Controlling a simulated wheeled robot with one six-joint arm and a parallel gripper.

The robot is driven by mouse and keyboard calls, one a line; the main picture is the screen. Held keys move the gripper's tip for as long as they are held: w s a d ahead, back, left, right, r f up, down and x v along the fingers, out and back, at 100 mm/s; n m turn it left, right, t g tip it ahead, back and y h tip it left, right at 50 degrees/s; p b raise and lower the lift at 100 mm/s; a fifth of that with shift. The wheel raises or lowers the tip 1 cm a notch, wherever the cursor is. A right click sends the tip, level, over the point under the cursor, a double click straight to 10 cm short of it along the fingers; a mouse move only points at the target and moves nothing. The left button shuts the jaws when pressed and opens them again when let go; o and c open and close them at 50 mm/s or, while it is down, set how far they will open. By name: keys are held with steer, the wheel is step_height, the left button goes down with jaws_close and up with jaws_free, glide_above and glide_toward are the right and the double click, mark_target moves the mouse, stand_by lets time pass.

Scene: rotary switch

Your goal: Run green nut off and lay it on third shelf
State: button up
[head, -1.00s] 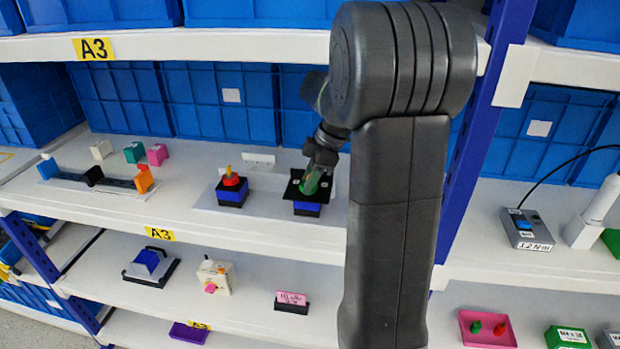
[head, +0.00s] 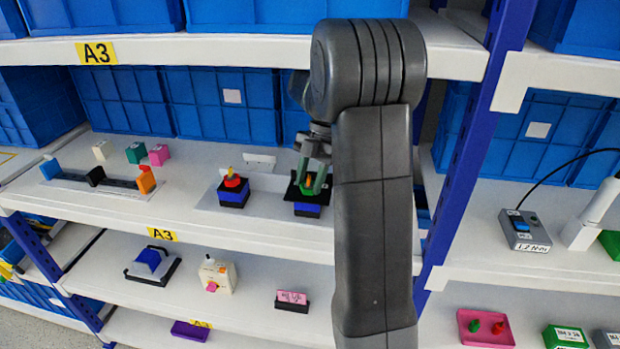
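The green nut (head: 309,187) sits low on the right-hand stand, a black-topped blue block (head: 307,210) on the middle shelf (head: 130,208). My gripper (head: 312,184) points down over this stand, its two greenish fingers on either side of the nut's top. A sliver of orange shows between the fingers. The view is too small to tell whether they press on the nut. My arm covers the area right of the stand. A lower shelf (head: 110,270) runs below; which one is the third shelf is not marked.
A similar stand with a red nut (head: 232,181) is close on the left. Bare shelf lies between the box and the sign. A blue upright (head: 470,150) stands right of my arm.

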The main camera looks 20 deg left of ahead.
steer(key=o, duration=0.4)
steer(key=shift+c, duration=0.2)
steer(key=m, duration=0.2)
steer(key=m+y+b, duration=0.1)
steer(key=m, duration=0.1)
steer(key=shift+d+f+y, duration=0.1)
steer(key=shift+y, duration=0.2)
steer(key=m+t, duration=0.1)
steer(key=m, duration=0.1)
steer(key=m+t+y+b, duration=0.1)
steer(key=m, duration=0.1)
steer(key=shift+s+m, duration=0.1)
steer(key=shift+m, duration=0.3)
steer(key=m+t, duration=0.1)
steer(key=m, duration=0.1)
steer(key=m+b, duration=0.1)
steer(key=m, duration=0.2)
steer(key=shift+s+t+y, duration=0.1)
steer(key=shift+t+y, duration=0.2)
steer(key=shift+t, duration=0.1)
steer(key=m+t, duration=0.1)
steer(key=m, duration=0.3)
steer(key=shift+s+m+t, duration=0.1)
steer(key=shift+m+t, duration=0.2)
steer(key=shift+t, duration=0.1)
steer(key=m, duration=0.2)
steer(key=m+t+h, duration=0.1)
steer(key=m, duration=0.1)
steer(key=shift+m+t, duration=0.3)
steer(key=shift+m, duration=0.6)
